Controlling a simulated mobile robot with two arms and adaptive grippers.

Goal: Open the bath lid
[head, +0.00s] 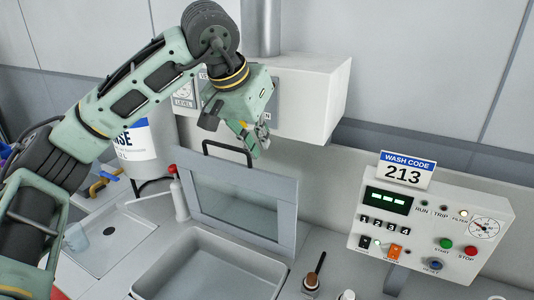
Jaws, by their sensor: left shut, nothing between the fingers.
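The bath lid (203,208) is a grey frame with a clear pane. It stands raised, nearly upright, at the back edge of the bath, and its black handle (228,146) is on the upper edge. The bath (213,275) is a grey basin in front of the lid, and its inside shows uncovered. My left gripper (256,148) is shut and empty, pointing down just right of the handle near the lid's top edge. I cannot tell whether it touches the lid. My right gripper is out of view.
A control panel (432,222) with a sign reading Wash Code 213 (405,171) stands on the right. A white housing (315,95) is behind my left gripper. A bottle (179,195) stands left of the lid, and a brush (314,273) stands right of the bath.

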